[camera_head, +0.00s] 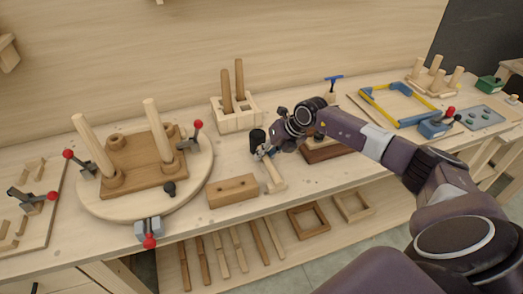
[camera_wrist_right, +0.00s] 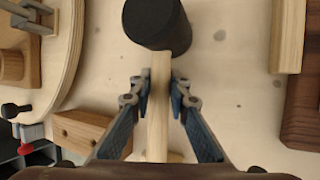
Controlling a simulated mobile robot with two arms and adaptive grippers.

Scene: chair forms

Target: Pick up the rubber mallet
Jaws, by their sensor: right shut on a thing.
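The rubber mallet has a black cylindrical head (camera_head: 257,138) and a pale wooden handle. In the right wrist view its black head (camera_wrist_right: 155,22) is at the top, and the handle (camera_wrist_right: 158,85) runs down between the fingers. My right gripper (camera_head: 265,153) is at the mallet on the workbench, its blue-padded fingers (camera_wrist_right: 160,95) shut on the handle just below the head. The gripper partly hides the handle in the head view. I cannot tell whether the mallet touches the bench. My left gripper is out of view.
A brown wooden block (camera_head: 233,191) lies left of the gripper, with a round jig (camera_head: 95,205) farther left. A pale block with upright dowels (camera_head: 237,119) stands behind. A dark brown block (camera_head: 322,152) is close on the right. Loose slats and frames lie on the lower shelf (camera_head: 275,262).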

